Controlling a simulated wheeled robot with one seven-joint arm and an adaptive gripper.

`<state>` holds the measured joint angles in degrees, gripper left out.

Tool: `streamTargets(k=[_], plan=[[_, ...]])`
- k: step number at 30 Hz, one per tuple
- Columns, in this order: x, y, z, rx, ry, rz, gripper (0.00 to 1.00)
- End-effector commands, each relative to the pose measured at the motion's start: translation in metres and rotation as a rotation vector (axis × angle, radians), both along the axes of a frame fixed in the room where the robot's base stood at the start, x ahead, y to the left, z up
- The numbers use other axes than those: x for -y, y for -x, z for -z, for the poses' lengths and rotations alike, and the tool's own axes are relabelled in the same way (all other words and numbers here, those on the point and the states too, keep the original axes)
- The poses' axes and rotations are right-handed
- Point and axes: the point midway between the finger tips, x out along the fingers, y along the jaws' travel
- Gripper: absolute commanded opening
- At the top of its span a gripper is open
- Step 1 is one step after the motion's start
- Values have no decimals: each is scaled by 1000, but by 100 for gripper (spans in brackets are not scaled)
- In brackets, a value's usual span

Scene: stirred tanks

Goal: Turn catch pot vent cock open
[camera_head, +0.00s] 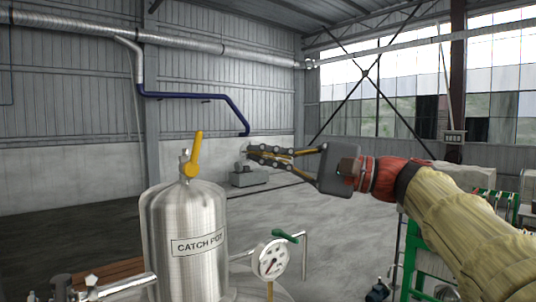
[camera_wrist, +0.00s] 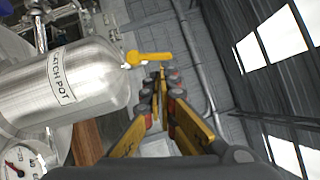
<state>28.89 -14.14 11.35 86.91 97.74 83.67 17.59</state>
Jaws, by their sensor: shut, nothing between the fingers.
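The catch pot (camera_head: 187,232) is a shiny steel cylinder with a domed top and a "CATCH POT" label. Its vent cock, with a yellow lever handle (camera_head: 195,158), sits on top, the handle standing nearly upright. In the wrist view the catch pot (camera_wrist: 85,80) lies sideways at the left, and the yellow handle (camera_wrist: 148,58) shows just beyond my fingertips. My gripper (camera_head: 250,153) is shut and empty, to the right of the handle and apart from it in the head view. My gripper also shows in the wrist view (camera_wrist: 163,78), pointing towards the handle's side.
A pressure gauge (camera_head: 271,259) and a green-handled valve (camera_head: 285,236) stand right of the pot, below my gripper. Steel piping (camera_head: 115,288) runs at lower left. A green frame (camera_head: 425,262) stands at right. The floor behind is mostly clear, with a grey machine (camera_head: 249,177) far back.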

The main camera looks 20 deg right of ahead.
Motion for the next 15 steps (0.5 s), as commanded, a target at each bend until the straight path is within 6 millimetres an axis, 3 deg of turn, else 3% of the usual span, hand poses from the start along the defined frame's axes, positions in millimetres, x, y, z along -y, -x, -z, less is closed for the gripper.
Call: streamTargets(k=[9, 15], plan=[[-50, -33, -9, -2, -1, -6, 0], [-73, -50, -13, -2, 0, -2, 0]])
